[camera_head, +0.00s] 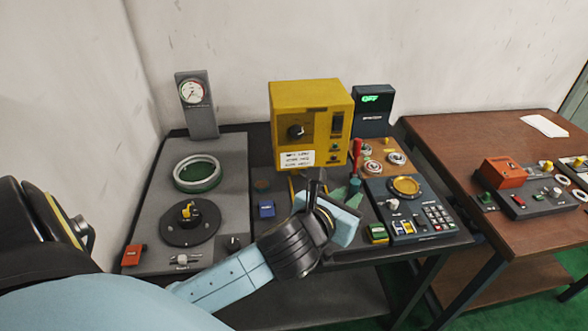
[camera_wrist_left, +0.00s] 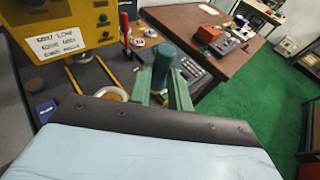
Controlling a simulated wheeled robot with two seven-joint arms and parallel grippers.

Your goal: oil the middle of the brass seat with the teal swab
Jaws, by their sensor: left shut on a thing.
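My left gripper (camera_head: 347,196) is in the middle of the bench, shut on the teal swab (camera_head: 355,184). In the left wrist view, the swab's teal handle (camera_wrist_left: 163,60) stands up between the green fingers (camera_wrist_left: 162,92); its lower end is hidden. A round brass-coloured piece (camera_wrist_left: 113,94), which looks like the brass seat, lies left of the fingers in that view, apart from them and partly hidden by the gripper's body. In the head view, my gripper seems to cover that spot. Another gold disc (camera_head: 405,186) sits on the dark keypad panel. My right gripper is not in view.
A yellow box (camera_head: 308,122) stands close behind the gripper. A red-handled tool (camera_head: 356,153) and metal rings (camera_head: 397,158) are behind to the right. A grey plate with a green-centred ring (camera_head: 197,174) lies left. A brown table (camera_head: 450,142) adjoins at right.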

